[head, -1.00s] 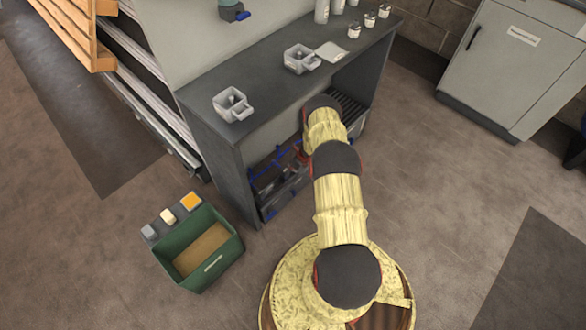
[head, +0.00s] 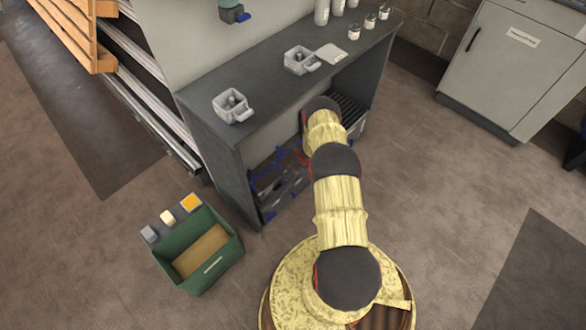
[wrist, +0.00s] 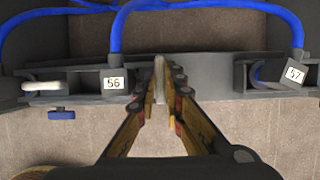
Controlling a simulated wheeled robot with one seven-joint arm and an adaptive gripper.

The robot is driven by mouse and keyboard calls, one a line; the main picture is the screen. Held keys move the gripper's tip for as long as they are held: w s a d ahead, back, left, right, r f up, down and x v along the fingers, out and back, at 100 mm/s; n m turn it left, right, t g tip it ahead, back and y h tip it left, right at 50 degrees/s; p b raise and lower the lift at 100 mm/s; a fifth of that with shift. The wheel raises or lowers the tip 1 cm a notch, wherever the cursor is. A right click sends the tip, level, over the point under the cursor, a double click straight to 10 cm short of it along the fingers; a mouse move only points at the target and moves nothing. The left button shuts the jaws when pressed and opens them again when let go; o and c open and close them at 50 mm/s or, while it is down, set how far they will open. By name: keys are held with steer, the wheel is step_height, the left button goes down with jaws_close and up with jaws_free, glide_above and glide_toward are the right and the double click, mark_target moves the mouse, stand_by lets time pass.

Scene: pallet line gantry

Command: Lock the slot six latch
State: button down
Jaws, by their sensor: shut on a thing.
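My gripper (wrist: 162,85) is shut on a thin pale grey upright lever (wrist: 158,72), which looks like the latch of slot six. It stands to the right of the label plate (wrist: 113,83), which reads "S6" or "56". The fingers hide the lever's lower part and mount, so I cannot tell whether it is locked. Left of the plate, a white looped piece (wrist: 42,87) sits in the dark holder, with a blue tab (wrist: 61,114) below. In the head view, my arm reaches inside the grey bench (head: 232,172), and my gripper is mostly hidden there.
A blue hose (wrist: 210,8) arches above, down to the neighbouring slot's label (wrist: 295,73). On the bench top stand two grey bins (head: 232,106) (head: 299,60) and several small jars. A green bin (head: 212,265) stands on the floor left.

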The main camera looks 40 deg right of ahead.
steer(key=shift+n, duration=0.3)
steer(key=n+y, duration=0.1)
steer(key=n, duration=0.3)
steer(key=shift+d+g+y, duration=0.2)
steer(key=shift+g+y, duration=0.1)
steer(key=shift+y, duration=0.1)
steer(key=n+g+y, duration=0.1)
steer(key=n, duration=0.3)
steer(key=shift+w+d+n, duration=0.1)
steer(key=shift+w+n, duration=0.05)
steer(key=shift+n, duration=0.25)
steer(key=n+g, duration=0.1)
steer(key=n, duration=0.1)
steer(key=n+y, duration=0.1)
steer(key=n, duration=0.1)
steer(key=shift+f+n+g, duration=0.1)
steer(key=shift+n+g, duration=0.2)
steer(key=shift+g, duration=0.1)
steer(key=shift+w+n+g, duration=0.15)
steer(key=shift+n+g, duration=0.65)
steer(key=shift+n, duration=1.1)
steer(key=c, duration=2.2)
jaws_free()
steer(key=shift+o, duration=0.2)
steer(key=shift+r, duration=0.2)
